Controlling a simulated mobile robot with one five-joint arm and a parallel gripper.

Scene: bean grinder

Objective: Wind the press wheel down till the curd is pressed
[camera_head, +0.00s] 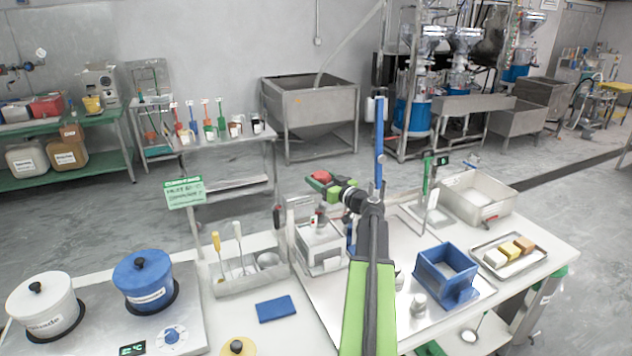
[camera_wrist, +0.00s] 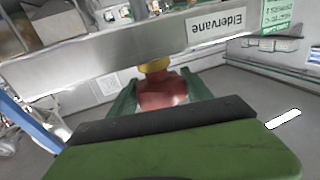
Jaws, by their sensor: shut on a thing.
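My gripper (camera_head: 330,187) is at the top of the curd press (camera_head: 320,246), a metal frame with a box on the white table. Its green fingers are shut on a red part (camera_head: 319,177), which seems to be the press wheel's grip. In the wrist view my gripper (camera_wrist: 160,94) has a finger on each side of this red piece (camera_wrist: 163,92), with a yellow part beyond it. A grey crossbar (camera_wrist: 135,58) labelled "Eldervane" runs behind. My arm hides part of the press. The curd cannot be made out.
A blue square mould (camera_head: 445,272) and a tray (camera_head: 512,268) of small blocks stand to the right. A metal basin (camera_head: 476,197) is behind them. A utensil holder (camera_head: 250,280) and blue pot (camera_head: 143,281) are to the left. A blue upright (camera_head: 379,140) rises close to my wrist.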

